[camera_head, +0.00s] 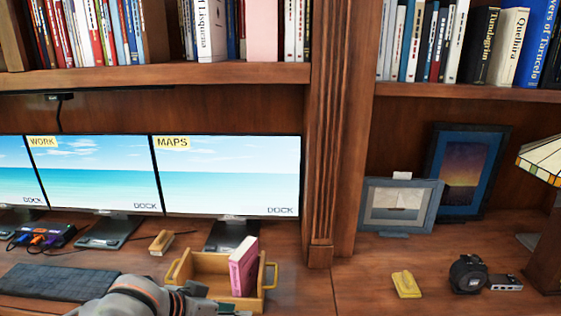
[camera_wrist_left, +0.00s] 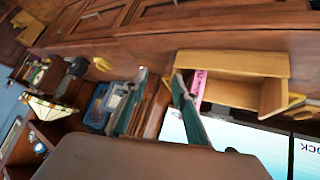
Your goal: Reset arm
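My left arm enters the head view at the bottom, and part of its gripper (camera_head: 205,297) shows in front of a wooden box. In the left wrist view the two teal fingers of my left gripper (camera_wrist_left: 157,103) are apart, with nothing held between them. A pink book (camera_head: 243,267) stands upright, slightly tilted, in the wooden box (camera_head: 205,265) with yellow handles. In the left wrist view the pink book (camera_wrist_left: 197,90) shows beside one finger, at the end of the box (camera_wrist_left: 235,63); I cannot tell whether they touch. My right gripper is in neither view.
Monitors (camera_head: 226,175) stand behind the box, and a dark keyboard (camera_head: 55,280) lies to its left. A wooden post (camera_head: 333,130) divides the bookcase. Right of it are picture frames (camera_head: 400,207), a yellow object (camera_head: 406,284) and a black round object (camera_head: 468,274). Desk between box and yellow object is clear.

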